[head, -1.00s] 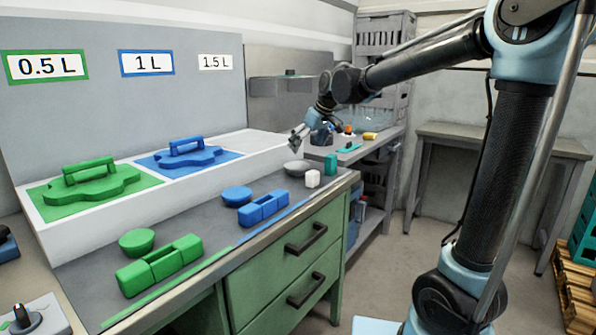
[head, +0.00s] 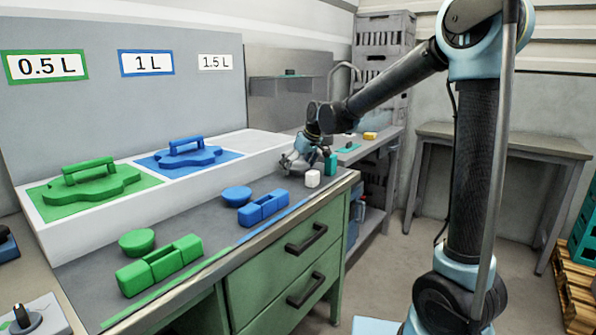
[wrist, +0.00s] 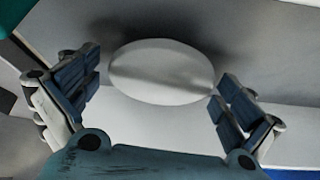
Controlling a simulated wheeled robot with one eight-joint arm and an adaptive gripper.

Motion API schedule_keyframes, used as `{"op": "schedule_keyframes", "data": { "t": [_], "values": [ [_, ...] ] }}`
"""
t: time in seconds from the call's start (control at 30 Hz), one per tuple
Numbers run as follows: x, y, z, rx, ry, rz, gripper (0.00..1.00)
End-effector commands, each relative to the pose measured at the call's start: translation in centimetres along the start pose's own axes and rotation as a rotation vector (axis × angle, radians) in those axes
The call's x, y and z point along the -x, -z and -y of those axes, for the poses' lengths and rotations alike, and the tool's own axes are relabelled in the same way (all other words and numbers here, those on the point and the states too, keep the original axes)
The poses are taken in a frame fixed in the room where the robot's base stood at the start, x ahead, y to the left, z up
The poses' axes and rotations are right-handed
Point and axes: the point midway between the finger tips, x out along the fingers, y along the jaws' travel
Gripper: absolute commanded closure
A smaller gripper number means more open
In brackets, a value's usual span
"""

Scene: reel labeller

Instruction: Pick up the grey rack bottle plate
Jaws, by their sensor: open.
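The grey bottle plate, a smooth pale round piece (wrist: 162,72), shows in the wrist view between the two fingers of my gripper (wrist: 157,95). The fingers are open, with blue pads on either side of the plate. The right pads come close to its edge; I cannot tell if they touch. In the head view my gripper (head: 296,160) is low over the far end of the bench and mostly hides the plate.
A white block (head: 312,179) and a teal bottle-like piece (head: 330,163) stand close to my gripper. The long white tray (head: 230,165) runs just left of it, with a green handled plate (head: 90,184) and a blue one (head: 187,154). Blue and green pieces lie nearer along the bench.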

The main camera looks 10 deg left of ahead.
Motion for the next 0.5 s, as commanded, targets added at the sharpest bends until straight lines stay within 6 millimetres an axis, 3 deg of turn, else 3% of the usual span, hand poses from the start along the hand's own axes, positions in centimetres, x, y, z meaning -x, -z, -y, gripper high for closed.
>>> {"op": "schedule_keyframes", "data": {
  "t": [0.23, 0.43, 0.5],
  "values": [
    [-0.14, 0.00, 0.00, 0.000, 0.000, 0.000, 0.00],
    [-0.12, 0.00, 0.00, 0.000, 0.000, 0.000, 0.43],
    [-0.12, 0.00, 0.00, 0.000, 0.000, 0.000, 0.45]
  ]
}}
